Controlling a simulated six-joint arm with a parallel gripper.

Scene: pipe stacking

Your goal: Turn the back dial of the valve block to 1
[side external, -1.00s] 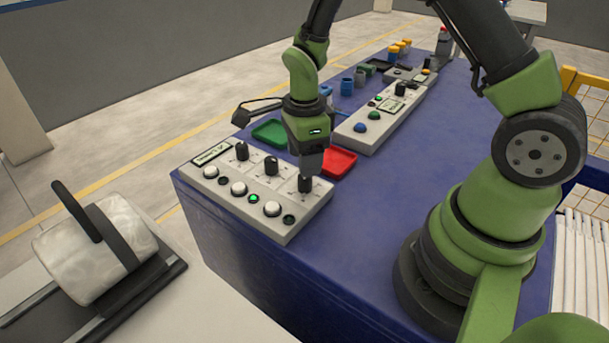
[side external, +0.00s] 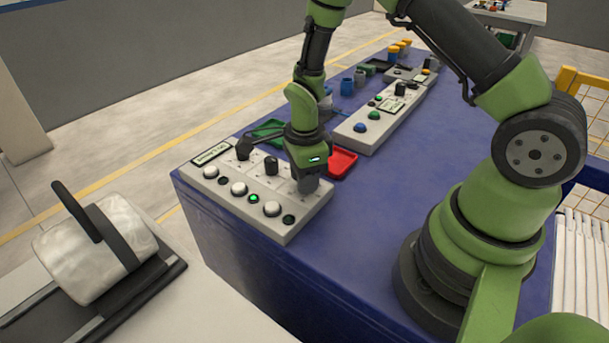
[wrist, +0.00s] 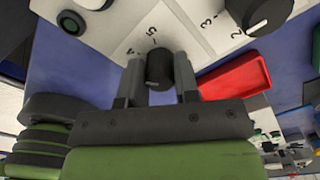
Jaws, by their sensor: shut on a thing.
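The valve block (side external: 318,204) is a light grey panel with a row of black dials, white buttons and small lamps, on the blue table's near end. My gripper (side external: 307,186) is down at its right-hand dial, which it hides in the side view. In the wrist view, my gripper (wrist: 160,62) has one finger on each side of this black dial (wrist: 158,72) and is shut on it. Printed marks, a 5 among them, show beside it; its pointer is not readable. The middle dial (side external: 271,167) and left dial (side external: 243,149) stand free, partly near my wrist.
A red tray (side external: 342,163) lies close behind my gripper, and a green tray (side external: 266,131) is farther left. A second panel (side external: 372,128) with blue and green buttons stands behind. One green lamp (side external: 253,198) on the valve block is lit. Table to the right is bare.

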